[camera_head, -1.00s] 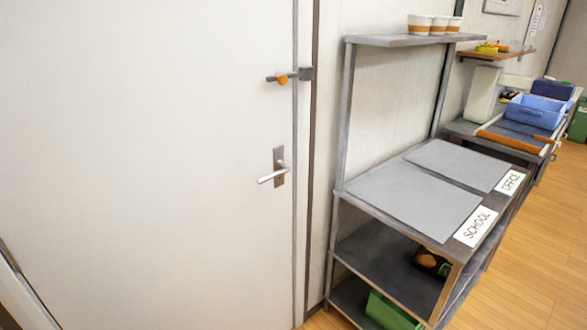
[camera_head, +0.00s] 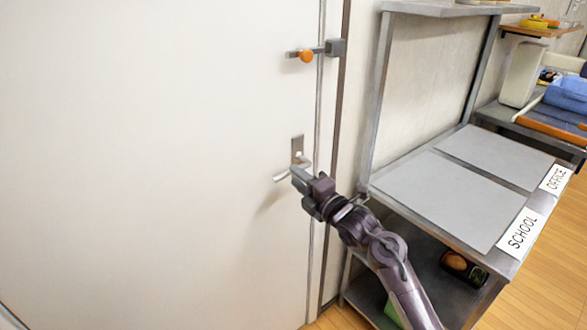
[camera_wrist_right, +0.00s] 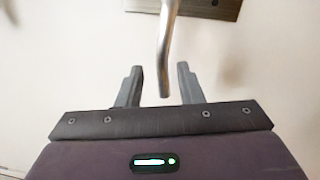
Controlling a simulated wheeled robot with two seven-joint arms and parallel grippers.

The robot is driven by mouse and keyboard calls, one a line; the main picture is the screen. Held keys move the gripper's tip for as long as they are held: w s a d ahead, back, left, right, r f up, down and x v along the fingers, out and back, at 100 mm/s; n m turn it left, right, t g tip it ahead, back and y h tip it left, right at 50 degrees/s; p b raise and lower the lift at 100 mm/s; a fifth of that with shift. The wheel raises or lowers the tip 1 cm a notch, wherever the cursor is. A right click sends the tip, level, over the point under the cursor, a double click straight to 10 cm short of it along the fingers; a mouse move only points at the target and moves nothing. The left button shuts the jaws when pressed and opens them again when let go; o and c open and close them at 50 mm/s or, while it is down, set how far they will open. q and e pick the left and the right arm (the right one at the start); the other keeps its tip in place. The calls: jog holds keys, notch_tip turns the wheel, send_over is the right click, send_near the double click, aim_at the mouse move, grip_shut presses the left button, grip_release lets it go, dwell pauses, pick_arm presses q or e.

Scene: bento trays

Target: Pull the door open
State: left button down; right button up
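The white door (camera_head: 150,150) fills the left of the head view and looks closed against its frame. Its silver lever handle (camera_head: 282,177) sits on a dark plate (camera_head: 297,145) near the door's right edge. My right gripper (camera_head: 299,178) is at the lever and hides part of it. In the right wrist view, my right gripper (camera_wrist_right: 160,83) is open, with a finger on each side of the lever's end (camera_wrist_right: 165,75). Gaps show on both sides, so neither finger appears to touch it. My left gripper is in neither view.
A latch with an orange knob (camera_head: 306,56) is on the door above the handle. A grey metal shelf (camera_head: 375,100) stands right of the door, beside my right arm, with mats and SCHOOL and OFFICE labels. Wooden floor (camera_head: 555,270) shows at right.

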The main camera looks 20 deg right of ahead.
aim_at(290, 173)
jog(key=x, duration=0.3)
jog(key=shift+w, duration=0.3)
jog(key=shift+w+a, duration=0.1)
jog(key=shift+f, duration=0.1)
jog(key=c, duration=0.7)
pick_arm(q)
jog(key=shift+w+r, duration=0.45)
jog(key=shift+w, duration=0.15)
pick_arm(e)
grip_shut()
